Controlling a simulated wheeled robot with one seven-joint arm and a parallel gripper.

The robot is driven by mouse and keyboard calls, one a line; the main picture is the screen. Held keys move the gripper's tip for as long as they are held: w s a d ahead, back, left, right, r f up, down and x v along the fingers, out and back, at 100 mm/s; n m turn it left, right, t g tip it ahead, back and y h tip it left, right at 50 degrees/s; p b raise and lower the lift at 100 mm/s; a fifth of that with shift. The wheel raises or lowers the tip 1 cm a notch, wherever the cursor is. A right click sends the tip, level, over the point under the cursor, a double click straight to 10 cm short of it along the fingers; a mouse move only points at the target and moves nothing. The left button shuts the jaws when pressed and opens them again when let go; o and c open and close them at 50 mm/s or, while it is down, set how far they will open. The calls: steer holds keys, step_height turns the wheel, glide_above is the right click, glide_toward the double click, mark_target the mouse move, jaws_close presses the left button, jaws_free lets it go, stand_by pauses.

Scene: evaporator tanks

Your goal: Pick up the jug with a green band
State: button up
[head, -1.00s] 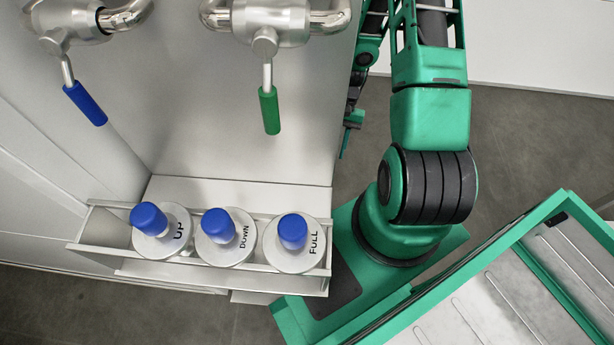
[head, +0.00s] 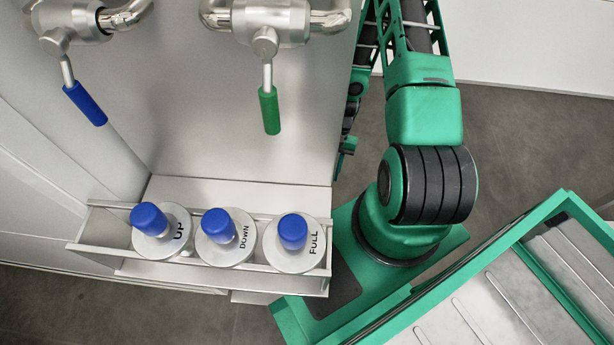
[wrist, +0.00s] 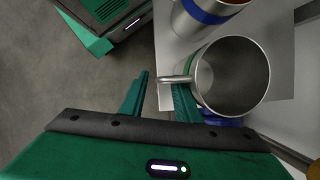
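A steel jug (wrist: 232,76) with an open, empty-looking mouth stands at the right in the wrist view. Its handle (wrist: 174,79) points left. My gripper (wrist: 160,88) is open in the wrist view. Its right finger is beside the jug wall and handle, its left finger is apart, and the handle's end lies over the gap between them. No jug shows in the head view, where my fingers cannot be made out.
A second jug with a blue band (wrist: 205,12) stands just beyond, with reddish contents. Bare floor (wrist: 65,110) lies left of the gripper.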

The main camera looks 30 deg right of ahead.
jaws_close()
steer(key=shift+r, duration=0.15)
